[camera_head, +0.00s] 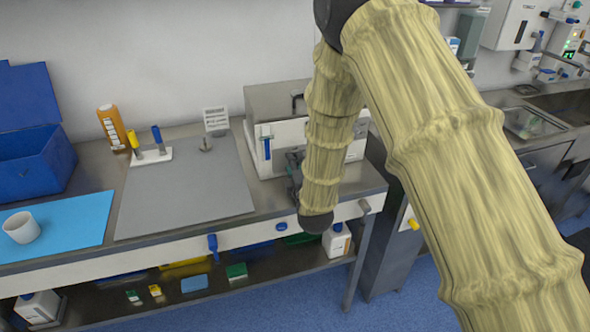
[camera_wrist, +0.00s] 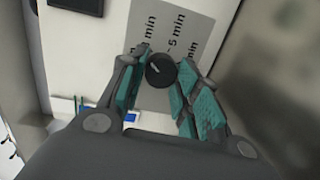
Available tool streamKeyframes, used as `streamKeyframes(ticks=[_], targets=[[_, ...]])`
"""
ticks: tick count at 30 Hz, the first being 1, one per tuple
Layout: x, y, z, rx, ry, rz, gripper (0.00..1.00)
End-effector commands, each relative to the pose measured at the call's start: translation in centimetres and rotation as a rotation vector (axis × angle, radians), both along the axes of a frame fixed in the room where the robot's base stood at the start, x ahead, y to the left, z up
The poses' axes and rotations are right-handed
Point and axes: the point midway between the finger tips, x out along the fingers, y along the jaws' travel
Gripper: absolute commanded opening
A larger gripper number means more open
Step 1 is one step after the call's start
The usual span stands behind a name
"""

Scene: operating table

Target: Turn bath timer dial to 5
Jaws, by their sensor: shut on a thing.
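The bath timer dial (camera_wrist: 160,70) is a small black round knob with a light pointer line, in the upper middle of the wrist view. It sits on a grey label plate (camera_wrist: 192,18) with "min" marks; "5 min" reads just right of and above the dial. In the head view my gripper (camera_head: 293,172) is at the front of the white bath unit (camera_head: 262,148), mostly behind my arm, and the dial is hidden.
A grey mat (camera_head: 185,190) lies left of the bath unit. A sink (camera_head: 525,122) is at right.

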Motion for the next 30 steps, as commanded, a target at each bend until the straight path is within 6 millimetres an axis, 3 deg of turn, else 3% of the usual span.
streamKeyframes(ticks=[30], targets=[[0.06, -0.42, 0.02, 0.884, 0.288, -0.002, 0.08]])
